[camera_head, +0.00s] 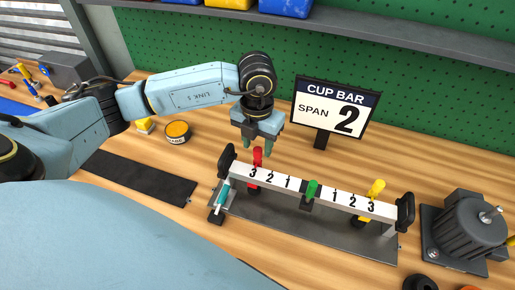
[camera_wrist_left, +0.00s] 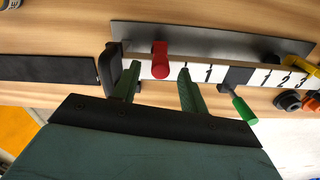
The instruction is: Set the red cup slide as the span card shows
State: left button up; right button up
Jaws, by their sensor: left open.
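The span card (camera_head: 335,106) reads "CUP BAR SPAN 2". The white bar (camera_head: 335,193) is marked 3 2 1 left of a green middle knob (camera_head: 311,190) and 1 2 3 right of it. The red cup slide (camera_head: 257,157) stands by the left 3. A yellow slide (camera_head: 376,188) is by the right 3. My left gripper (camera_head: 257,145) is open above the bar's left part, at the red slide. In the left wrist view the red knob (camera_wrist_left: 160,60) shows between the gripper's spread fingertips (camera_wrist_left: 158,72); contact cannot be told. My right gripper is out of view.
Black handles (camera_head: 405,210) stand at the bar ends. A dark motor-like unit (camera_head: 468,230) is at the right. A round tin (camera_head: 177,132) and an empty dark strip (camera_head: 138,178) lie left. A green pegboard (camera_head: 200,45) stands behind.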

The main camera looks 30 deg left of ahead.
pick_arm(q)
jog(key=shift+f, duration=1.45)
jog(key=shift+c, duration=0.2)
grip_shut()
